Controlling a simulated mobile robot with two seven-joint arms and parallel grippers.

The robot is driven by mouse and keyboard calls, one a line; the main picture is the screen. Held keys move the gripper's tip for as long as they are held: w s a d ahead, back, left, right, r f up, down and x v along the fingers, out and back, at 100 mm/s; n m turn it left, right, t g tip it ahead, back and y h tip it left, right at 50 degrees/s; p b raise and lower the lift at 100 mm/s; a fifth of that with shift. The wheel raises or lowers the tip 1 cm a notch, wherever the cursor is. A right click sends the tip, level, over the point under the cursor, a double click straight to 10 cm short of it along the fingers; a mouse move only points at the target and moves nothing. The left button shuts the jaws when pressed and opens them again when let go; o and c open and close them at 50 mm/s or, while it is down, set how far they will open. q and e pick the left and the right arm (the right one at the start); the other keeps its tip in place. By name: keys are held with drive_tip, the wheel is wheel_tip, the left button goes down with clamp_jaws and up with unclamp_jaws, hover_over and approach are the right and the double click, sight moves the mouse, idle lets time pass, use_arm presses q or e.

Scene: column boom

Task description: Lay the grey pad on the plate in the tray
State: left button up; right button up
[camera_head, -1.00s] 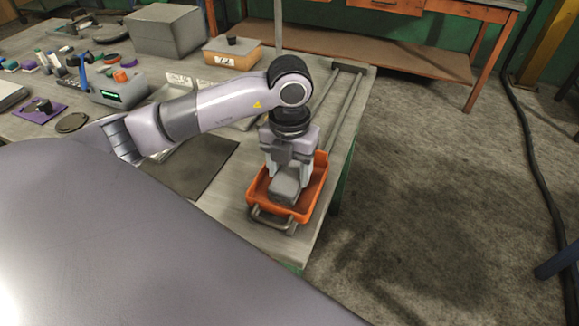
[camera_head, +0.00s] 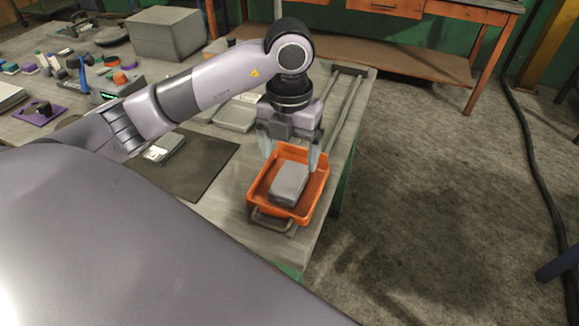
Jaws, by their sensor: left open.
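The grey pad (camera_head: 289,182) lies in the orange tray (camera_head: 318,192) near the table's front right corner. I cannot make out a separate plate under the pad; the pad may be covering it. My left gripper (camera_head: 291,151) is open and empty above the back part of the tray. Its two fingers point down, apart from each other, and it looks clear of the pad. My right gripper is not in view.
A dark mat (camera_head: 208,172) lies left of the tray with a small pale item (camera_head: 164,148) on it. A grey flat case (camera_head: 236,116) and metal rails (camera_head: 343,100) lie behind the tray. A large grey box (camera_head: 166,32) stands farther back. The table's right edge is close to the tray.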

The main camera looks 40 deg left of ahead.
sight(289, 179)
use_arm(q)
wheel_tip(289, 179, up, 7)
drive_tip(key=shift+f+p, duration=0.2)
drive_tip(key=shift+p, duration=0.25)
drive_tip(key=shift+s+f, duration=0.1)
idle(0.4)
